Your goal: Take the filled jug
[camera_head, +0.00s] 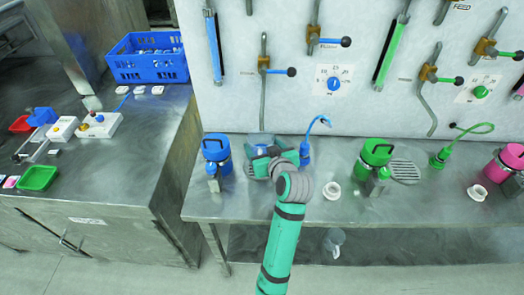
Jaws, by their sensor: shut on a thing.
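A clear, blue-tinted jug (261,140) stands on or just above the steel bench (333,157), below the blue dial. Only its upper part shows; my wrist hides the rest. I cannot make out its fill level. My gripper (265,162) is at the near side of the jug, shut on it; the fingers are mostly hidden by my teal arm. I cannot tell whether the jug touches the bench.
A blue canister (216,149) stands close left of the jug, and a blue hose (308,138) to its right. A white ring (333,190) lies further right, then a green canister (374,156) beside a round grate (405,170). Another clear vessel (335,240) is below the bench.

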